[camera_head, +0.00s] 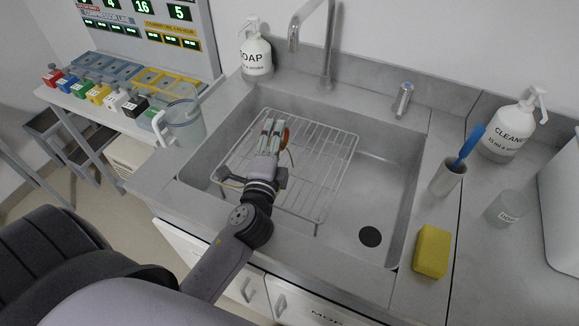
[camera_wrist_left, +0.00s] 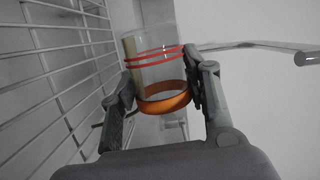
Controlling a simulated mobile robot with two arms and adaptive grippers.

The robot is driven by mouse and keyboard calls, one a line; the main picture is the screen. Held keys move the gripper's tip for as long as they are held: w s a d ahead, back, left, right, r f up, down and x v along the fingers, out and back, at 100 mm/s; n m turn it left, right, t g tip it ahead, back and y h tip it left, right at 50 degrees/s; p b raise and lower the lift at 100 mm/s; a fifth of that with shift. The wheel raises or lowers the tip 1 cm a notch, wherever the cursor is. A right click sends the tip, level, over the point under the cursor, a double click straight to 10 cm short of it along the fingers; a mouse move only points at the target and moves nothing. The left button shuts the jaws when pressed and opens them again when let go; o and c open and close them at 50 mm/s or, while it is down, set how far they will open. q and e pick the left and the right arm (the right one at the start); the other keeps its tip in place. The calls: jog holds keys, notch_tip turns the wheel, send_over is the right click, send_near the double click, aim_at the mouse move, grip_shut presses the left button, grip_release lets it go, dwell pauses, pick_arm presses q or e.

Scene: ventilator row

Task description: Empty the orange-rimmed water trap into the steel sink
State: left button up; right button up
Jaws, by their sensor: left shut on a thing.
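The water trap is a clear cup with an orange rim and red lines (camera_wrist_left: 160,85), seen in the wrist view. In the head view only a bit of its orange rim (camera_head: 285,137) shows beside the fingers. My left gripper (camera_head: 270,132) is shut on it and holds it over the wire rack in the steel sink (camera_head: 383,190). The rack is at the side of the wrist view, and the cup appears to lie on its side. A pale strip shows along the cup's left side; I cannot tell if it is water. My right gripper is not in view.
The wire rack (camera_head: 330,160) covers the sink's left part; the drain (camera_head: 370,237) is clear. A tap (camera_head: 328,45) stands behind. A soap bottle (camera_head: 256,55), brush cup (camera_head: 447,178), yellow sponge (camera_head: 432,251) and clear jug (camera_head: 184,125) stand around the sink.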

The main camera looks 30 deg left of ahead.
pick_arm(q)
jog(key=shift+d+r+m, duration=0.15)
jog(key=shift+m, duration=0.55)
dwell(0.5)
